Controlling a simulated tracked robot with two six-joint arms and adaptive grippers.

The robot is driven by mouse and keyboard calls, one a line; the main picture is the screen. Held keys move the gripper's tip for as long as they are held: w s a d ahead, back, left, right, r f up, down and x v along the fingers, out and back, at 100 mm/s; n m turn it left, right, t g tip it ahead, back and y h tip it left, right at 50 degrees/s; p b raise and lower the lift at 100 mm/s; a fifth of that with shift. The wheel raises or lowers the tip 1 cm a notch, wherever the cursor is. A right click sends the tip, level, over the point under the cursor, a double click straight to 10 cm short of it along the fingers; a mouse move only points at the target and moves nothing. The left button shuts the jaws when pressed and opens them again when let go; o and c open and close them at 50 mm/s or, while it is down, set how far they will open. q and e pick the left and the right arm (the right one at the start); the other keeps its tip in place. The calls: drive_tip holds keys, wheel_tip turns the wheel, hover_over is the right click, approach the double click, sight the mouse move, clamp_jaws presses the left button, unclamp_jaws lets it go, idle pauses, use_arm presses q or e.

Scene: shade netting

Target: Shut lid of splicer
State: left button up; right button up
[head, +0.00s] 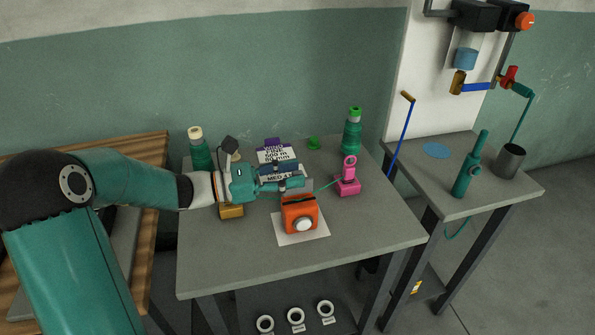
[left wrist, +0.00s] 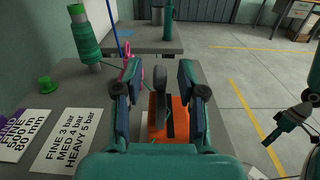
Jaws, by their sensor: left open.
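The orange splicer (head: 300,215) sits on a white sheet near the middle of the grey table, with a round white knob on its front. A grey plate, which looks like its raised lid (head: 305,187), shows behind its top, partly hidden by my fingers. My left gripper (head: 298,184) reaches in from the left, just above the splicer's back edge. In the left wrist view the fingers (left wrist: 160,76) are open, with the orange splicer (left wrist: 178,115) below and between them. Contact with the lid cannot be told. What looks like my right gripper (left wrist: 288,122) shows at the right edge there, its jaws unclear.
A pink tool (head: 348,180) stands right of the splicer. Teal thread cones (head: 352,138) stand at the back, with printed cards (head: 277,155) between. A yellow-brown block (head: 231,211) lies under my left wrist. The table's front (head: 300,262) is clear.

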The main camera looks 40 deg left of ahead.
use_arm(q)
drive_tip(key=shift+x, duration=0.9)
clamp_jaws()
